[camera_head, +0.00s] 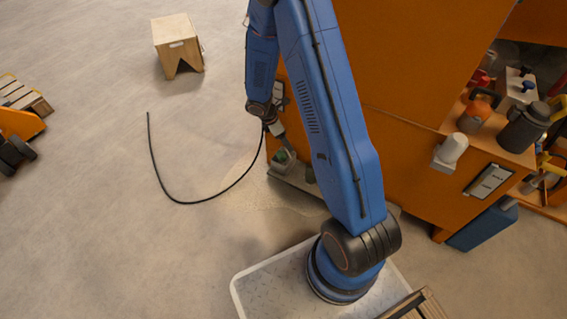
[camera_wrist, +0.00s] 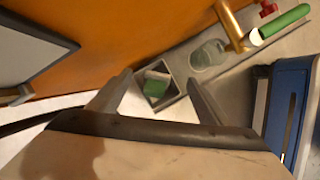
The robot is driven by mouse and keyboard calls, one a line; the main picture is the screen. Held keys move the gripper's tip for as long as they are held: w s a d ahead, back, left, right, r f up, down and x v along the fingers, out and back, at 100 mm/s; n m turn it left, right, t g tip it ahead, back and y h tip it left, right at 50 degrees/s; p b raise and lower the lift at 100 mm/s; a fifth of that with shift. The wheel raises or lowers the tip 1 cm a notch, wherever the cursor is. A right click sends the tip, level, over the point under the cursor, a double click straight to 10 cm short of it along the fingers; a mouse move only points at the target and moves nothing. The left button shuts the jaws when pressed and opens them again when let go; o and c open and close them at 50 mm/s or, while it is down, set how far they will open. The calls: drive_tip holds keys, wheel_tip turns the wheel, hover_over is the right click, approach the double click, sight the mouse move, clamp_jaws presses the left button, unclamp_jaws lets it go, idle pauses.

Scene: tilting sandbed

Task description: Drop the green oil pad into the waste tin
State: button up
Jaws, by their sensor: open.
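The green oil pad (camera_wrist: 155,90), with a pale patch on one edge, lies inside a square, open-topped grey container, which looks like the waste tin (camera_wrist: 171,101). In the head view the green pad (camera_head: 281,156) shows as a small spot in the grey tin (camera_head: 279,168), low beside the orange cabinet. My gripper (camera_wrist: 160,78) is open, with one finger on each side of the tin in the wrist picture. Nothing shows held between the fingers. In the head view my gripper (camera_head: 288,148) is just above the tin; the exact gap cannot be told.
A round grey-green cup (camera_wrist: 208,55) stands beside the tin on a grey ledge (camera_wrist: 238,68). A brass pipe (camera_wrist: 229,22) and green handle (camera_wrist: 284,21) are close by. The orange cabinet (camera_head: 400,165) borders the right. A black cable (camera_head: 187,202) curves over open floor.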

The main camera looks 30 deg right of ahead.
drive_tip(key=v, duration=1.3)
drive_tip(key=shift+r, duration=0.15)
